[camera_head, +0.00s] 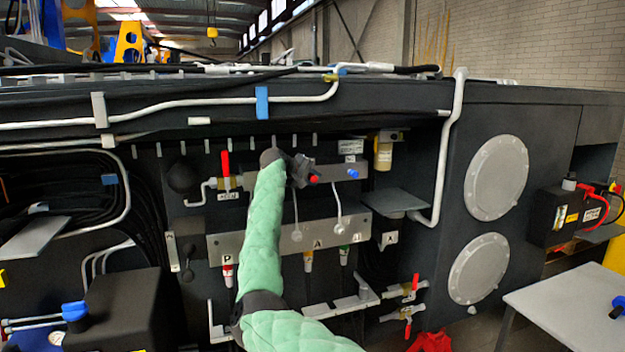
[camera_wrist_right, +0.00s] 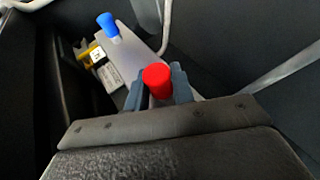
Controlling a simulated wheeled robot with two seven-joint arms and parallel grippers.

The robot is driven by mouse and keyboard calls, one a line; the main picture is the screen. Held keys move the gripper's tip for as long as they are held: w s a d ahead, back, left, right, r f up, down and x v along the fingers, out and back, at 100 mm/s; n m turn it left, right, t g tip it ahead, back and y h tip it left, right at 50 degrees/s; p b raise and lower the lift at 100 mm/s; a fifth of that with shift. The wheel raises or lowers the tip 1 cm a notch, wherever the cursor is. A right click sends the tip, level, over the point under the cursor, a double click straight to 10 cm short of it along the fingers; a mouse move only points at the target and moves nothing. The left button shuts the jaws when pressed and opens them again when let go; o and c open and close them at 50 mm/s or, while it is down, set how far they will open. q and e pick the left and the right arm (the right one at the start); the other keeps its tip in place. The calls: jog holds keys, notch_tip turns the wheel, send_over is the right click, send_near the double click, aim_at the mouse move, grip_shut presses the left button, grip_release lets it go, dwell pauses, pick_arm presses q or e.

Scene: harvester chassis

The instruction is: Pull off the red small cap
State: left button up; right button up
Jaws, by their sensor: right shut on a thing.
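The red small cap (camera_head: 314,179) is at the grey manifold bar (camera_head: 330,173) on the dark chassis. My right gripper (camera_head: 303,172) is at the cap, at the end of my green-sleeved arm. In the right wrist view the red cap (camera_wrist_right: 157,80) sits between the two grey fingertips of my right gripper (camera_wrist_right: 158,88), which is shut on it. I cannot tell whether the cap is still seated, because the gripper hides its base. My left gripper is not in view.
A blue cap (camera_head: 353,174) sits to the right on the same bar and also shows in the wrist view (camera_wrist_right: 107,24). A red-handled valve (camera_head: 225,170) is to the left. Below is a light panel (camera_head: 340,232) with hanging red and green fittings. A white pipe (camera_head: 448,150) runs down the right side.

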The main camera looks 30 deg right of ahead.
grip_shut()
jog(key=shift+s+a+f+b, duration=0.1)
jog(key=shift+s+a+b, duration=0.15)
jog(key=shift+s+b, duration=0.6)
jog(key=shift+s+a+b, duration=0.25)
jog(key=shift+s+b, duration=0.7)
jog(key=shift+s, duration=0.05)
